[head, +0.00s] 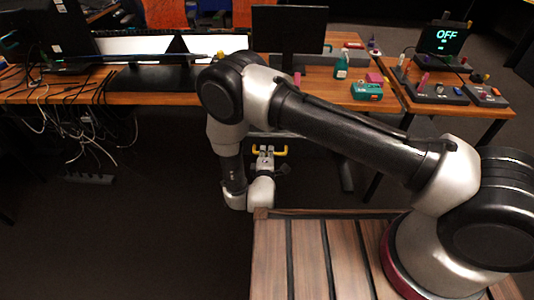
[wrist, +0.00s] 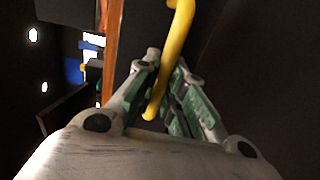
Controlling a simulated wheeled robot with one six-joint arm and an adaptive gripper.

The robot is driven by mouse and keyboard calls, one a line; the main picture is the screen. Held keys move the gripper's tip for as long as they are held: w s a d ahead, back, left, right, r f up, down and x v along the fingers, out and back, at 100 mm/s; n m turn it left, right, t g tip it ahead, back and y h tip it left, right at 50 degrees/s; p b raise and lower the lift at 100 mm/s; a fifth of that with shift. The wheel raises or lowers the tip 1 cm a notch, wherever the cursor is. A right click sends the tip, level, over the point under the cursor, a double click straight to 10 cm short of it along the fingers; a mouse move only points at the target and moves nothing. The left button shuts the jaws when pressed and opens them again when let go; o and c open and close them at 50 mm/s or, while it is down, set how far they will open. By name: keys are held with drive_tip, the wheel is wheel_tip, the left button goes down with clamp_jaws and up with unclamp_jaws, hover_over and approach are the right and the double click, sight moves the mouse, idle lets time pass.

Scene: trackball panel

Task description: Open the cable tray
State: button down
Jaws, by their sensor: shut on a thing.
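A yellow handle (head: 285,151) shows below the front edge of the desk in the head view, with its two ends visible on either side of my gripper (head: 264,156). In the wrist view the yellow handle (wrist: 178,40) runs down between the fingers of my gripper (wrist: 166,78), which are shut on it. The cable tray's body is mostly hidden behind my arm and in the dark under the desk; I cannot tell how far out it is.
The wooden desk (head: 220,88) carries monitors, a green spray bottle (head: 341,66) and a teal box (head: 367,91). A side desk at the right holds control boxes and a screen reading OFF (head: 446,38). Loose cables (head: 90,125) hang at the left. The floor in front is clear.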

drive_tip(key=shift+s, duration=0.1)
drive_tip(key=v, duration=0.2)
drive_tip(key=f+v, duration=0.1)
drive_tip(key=v, duration=0.2)
drive_tip(key=shift+s, duration=0.15)
drive_tip(key=c, duration=1.5)
unclamp_jaws()
drive_tip(key=o, duration=0.9)
wheel_tip(320, 180, up, 10)
drive_tip(key=shift+f, duration=0.2)
drive_tip(key=shift+r, duration=0.25)
drive_tip(key=c, duration=0.9)
drive_tip(key=shift+f, duration=0.1)
